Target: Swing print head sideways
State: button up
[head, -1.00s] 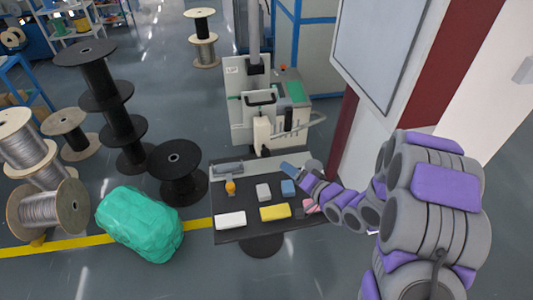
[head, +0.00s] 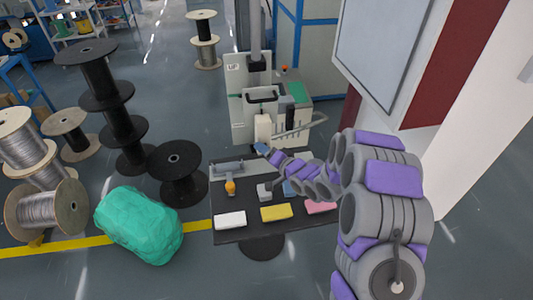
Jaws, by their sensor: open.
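The grey and white printing machine (head: 245,110) stands behind the dark table. Its cream print head (head: 263,128) sits at the machine's lower front, with a grey lever-like bar (head: 303,128) reaching to the right. My gripper (head: 261,148) is just below and in front of the print head, over the table's back edge. It is open; its fingertips are small and I cannot tell whether they touch the head. My arm comes in from the right and hides part of the table's right side.
The dark table (head: 236,202) holds a white block (head: 230,220), a yellow block (head: 276,212), a pink block (head: 321,207) and an orange-handled tool (head: 230,187). A green wrapped bundle (head: 138,225) and black spools (head: 177,172) stand left. A wall panel (head: 390,45) is at right.

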jog(key=shift+c, duration=0.4)
grip_shut()
